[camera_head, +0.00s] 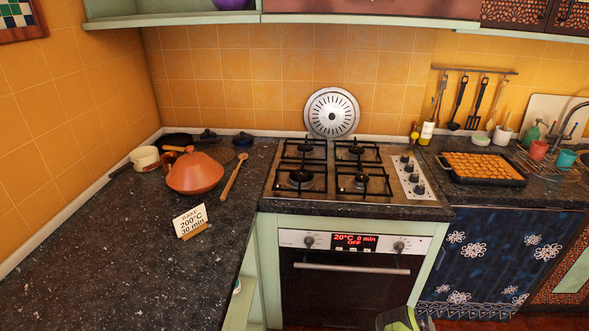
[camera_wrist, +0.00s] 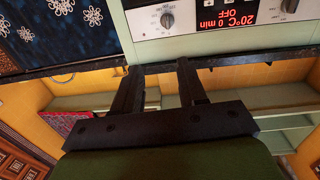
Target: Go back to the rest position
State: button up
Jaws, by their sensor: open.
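My gripper (camera_wrist: 158,88) shows in the wrist view, with its two dark fingers apart and nothing between them. It points toward the oven front, and the view there is turned upside down. In the head view only a small green and grey part of my arm shows at the bottom edge, right of the oven door; the fingers are not seen there. The oven (camera_head: 345,283) is closed, and its display (camera_head: 355,241) reads 20°C, 0 min, OFF. The display also shows in the wrist view (camera_wrist: 226,20).
A stove (camera_head: 335,172) sits above the oven. On the left counter are an orange tagine (camera_head: 194,174), a wooden spoon (camera_head: 234,176) and a card (camera_head: 190,220) reading "BAKE 200°C 30 min". A filled baking tray (camera_head: 483,168) rests on the right counter. A patterned blue curtain (camera_head: 497,255) hangs below.

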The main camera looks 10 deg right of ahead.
jog(key=w+d+r+m+g+h, duration=0.2)
jog(key=w+r+m+g, duration=0.1)
jog(key=w+r, duration=0.95)
jog(key=a+r+g+y, duration=0.1)
jog(key=a+r, duration=0.5)
jog(key=r, duration=0.3)
jog(key=a+r+g+y, duration=0.1)
jog(key=a+r+g, duration=0.1)
jog(key=a+r, duration=0.45)
jog(key=s+a+r+n+g+y, duration=0.25)
jog(key=s+a+r+y, duration=0.25)
jog(key=s+a+r, duration=0.85)
jog(key=s+a+n+g, duration=0.1)
jog(key=s+a, duration=0.3)
jog(key=s, duration=0.5)
jog(key=s+a+f+n+g, duration=0.1)
jog(key=s+a+n, duration=0.2)
jog(key=s, duration=0.7)
jog(key=shift+s+a+y, duration=0.25)
jog(key=shift+a+y, duration=0.15)
jog(key=shift+a, duration=0.05)
